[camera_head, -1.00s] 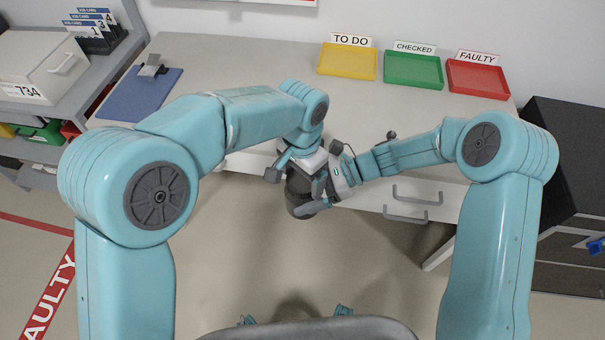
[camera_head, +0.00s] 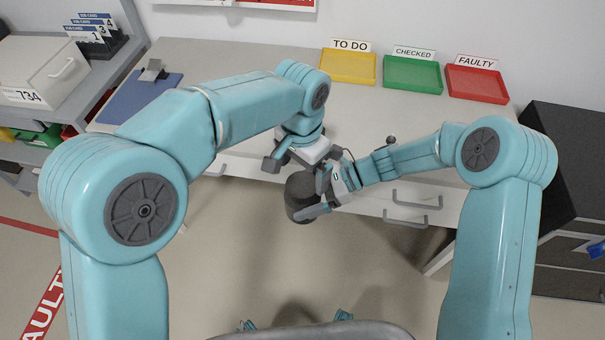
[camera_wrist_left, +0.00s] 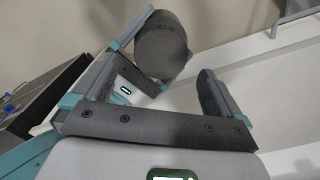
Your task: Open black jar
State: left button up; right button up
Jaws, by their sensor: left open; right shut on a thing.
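The black jar (camera_head: 302,197) is a dark cylinder, held in the air in front of the bench's front edge. My right gripper (camera_head: 322,195) is shut on it from the right side. My left gripper (camera_head: 292,167) is open and empty, just above and behind the jar, apart from it. In the left wrist view the jar (camera_wrist_left: 160,48) shows a flat round dark end beyond the open fingers of my left gripper (camera_wrist_left: 160,80). I cannot tell a separate lid from the body.
The bench (camera_head: 235,75) carries a yellow tray (camera_head: 348,66), a green tray (camera_head: 413,73) and a red tray (camera_head: 477,83) at the back. A blue clipboard (camera_head: 140,97) lies at its left. Drawer handles (camera_head: 412,217) stick out below the front edge. A dark cabinet (camera_head: 570,160) stands at right.

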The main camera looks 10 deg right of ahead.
aim_at(302, 184)
pick_arm(q)
jog(key=shift+a+m, duration=0.1)
jog(key=shift+m, duration=0.7)
jog(key=shift+a+r+m, duration=0.1)
jog(key=shift+r+m, duration=0.15)
jog(key=shift+m, duration=0.55)
jog(key=r+m, duration=0.1)
jog(key=m, duration=0.1)
jog(key=shift+r+m, duration=0.2)
jog(key=shift+m, duration=0.2)
jog(key=shift+r+m, duration=0.5)
notch_tip(302, 184, down, 8)
jog(key=shift+r, duration=0.25)
jog(key=c, duration=1)
jog(key=n, duration=0.3)
